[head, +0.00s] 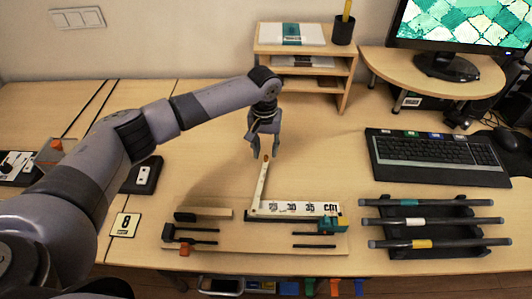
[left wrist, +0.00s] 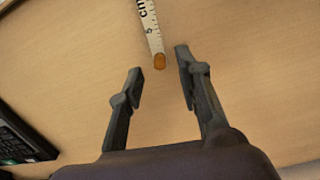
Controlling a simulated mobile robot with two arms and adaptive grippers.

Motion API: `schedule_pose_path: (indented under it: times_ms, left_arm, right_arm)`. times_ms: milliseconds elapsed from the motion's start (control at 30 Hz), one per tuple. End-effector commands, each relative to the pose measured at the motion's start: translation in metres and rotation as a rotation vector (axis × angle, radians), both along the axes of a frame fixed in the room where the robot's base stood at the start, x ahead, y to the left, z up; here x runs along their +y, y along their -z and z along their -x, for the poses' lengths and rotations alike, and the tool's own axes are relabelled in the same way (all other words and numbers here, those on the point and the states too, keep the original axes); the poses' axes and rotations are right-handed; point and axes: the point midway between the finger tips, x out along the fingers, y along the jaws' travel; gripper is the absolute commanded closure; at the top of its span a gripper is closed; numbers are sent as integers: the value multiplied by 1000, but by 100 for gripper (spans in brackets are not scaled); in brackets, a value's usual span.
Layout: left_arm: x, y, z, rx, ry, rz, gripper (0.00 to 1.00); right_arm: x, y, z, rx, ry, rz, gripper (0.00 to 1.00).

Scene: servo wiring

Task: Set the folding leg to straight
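A white folding ruler lies on the wooden board (head: 235,245). Its fixed part (head: 295,209), with black marks and "cm", runs left to right along the board. Its folding leg (head: 259,187) stands off at a steep angle from the left end, pointing away from me, with an orange tip (left wrist: 160,62). The leg also shows in the left wrist view (left wrist: 150,28). My left gripper (head: 265,153) is open and empty at the tip end of the leg. In the left wrist view its fingers (left wrist: 159,63) sit on either side of the orange tip, apart from it. My right gripper is not in view.
A teal clamp (head: 333,225) sits at the board's right end, with dark bars and an orange piece (head: 184,250) at left. A rack of dark rods (head: 433,222) and a keyboard (head: 435,157) stand to the right. A small shelf (head: 305,65) is behind.

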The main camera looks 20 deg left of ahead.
Motion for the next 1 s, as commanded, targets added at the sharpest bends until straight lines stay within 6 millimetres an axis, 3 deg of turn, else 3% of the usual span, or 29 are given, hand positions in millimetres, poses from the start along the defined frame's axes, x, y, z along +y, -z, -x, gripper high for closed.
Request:
schedule_pose_path:
  times_ms: [200, 567, 1000]
  left_arm:
    - [0, 23, 0, 0, 1, -1, 68]
    - [0, 28, 0, -1, 1, 0, 68]
    - [0, 27, 0, -1, 1, 0, 98]
  right_arm:
    - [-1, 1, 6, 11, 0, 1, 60]
    - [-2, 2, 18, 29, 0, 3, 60]
    - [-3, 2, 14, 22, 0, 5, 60]
